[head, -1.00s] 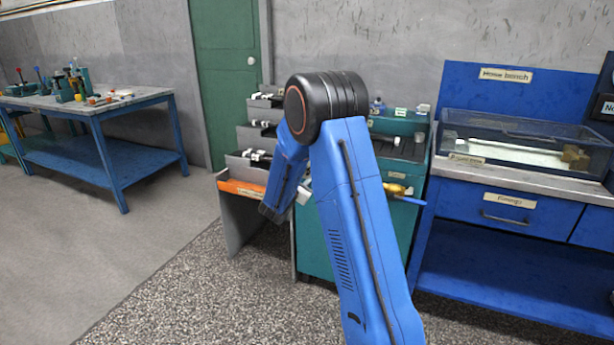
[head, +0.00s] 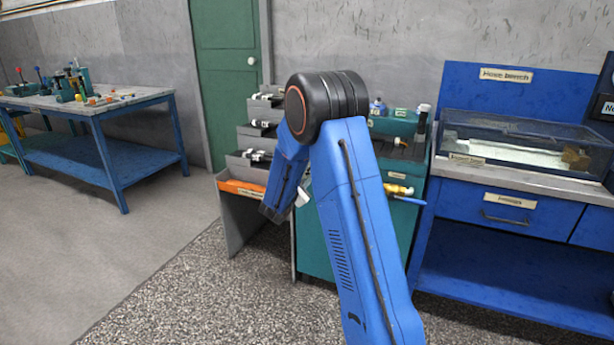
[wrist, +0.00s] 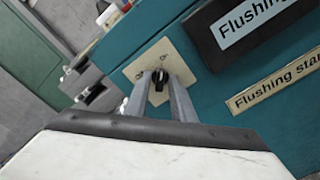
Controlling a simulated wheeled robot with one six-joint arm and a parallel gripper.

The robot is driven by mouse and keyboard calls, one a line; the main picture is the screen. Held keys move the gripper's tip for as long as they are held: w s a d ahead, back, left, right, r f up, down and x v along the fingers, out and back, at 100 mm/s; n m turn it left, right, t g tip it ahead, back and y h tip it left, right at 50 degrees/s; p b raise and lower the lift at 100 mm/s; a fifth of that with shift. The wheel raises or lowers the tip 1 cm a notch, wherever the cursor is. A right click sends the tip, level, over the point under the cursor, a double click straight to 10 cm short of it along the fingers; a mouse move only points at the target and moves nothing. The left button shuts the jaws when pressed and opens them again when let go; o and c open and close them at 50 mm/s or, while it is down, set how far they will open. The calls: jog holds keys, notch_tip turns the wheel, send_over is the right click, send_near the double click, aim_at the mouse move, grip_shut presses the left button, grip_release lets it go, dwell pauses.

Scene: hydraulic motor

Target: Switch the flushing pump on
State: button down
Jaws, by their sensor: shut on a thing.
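The flushing stand (head: 318,250) is the teal cabinet behind my arm in the head view. In the wrist view, its teal front (wrist: 215,95) carries a beige switch plate (wrist: 178,62) with a small black rotary knob (wrist: 160,78). My gripper (wrist: 161,84) has its two grey fingers on either side of this knob and is shut on it. Small marks show on the plate, too small to read. The knob and fingertips are hidden behind my arm in the head view.
A dark label block (wrist: 245,30) and a brass nameplate (wrist: 280,82) sit right of the switch. The hose bench (head: 480,260) stands right of the stand, grey stepped bins (head: 243,170) left. A blue workbench (head: 110,160) stands far left, with open floor between.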

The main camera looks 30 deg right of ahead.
jog(key=c, duration=1.8)
grip_release()
jog(key=v, duration=1.7)
jog(key=shift+s+a+f, duration=0.1)
jog(key=shift+s+a, duration=0.05)
jog(key=shift+s, duration=0.05)
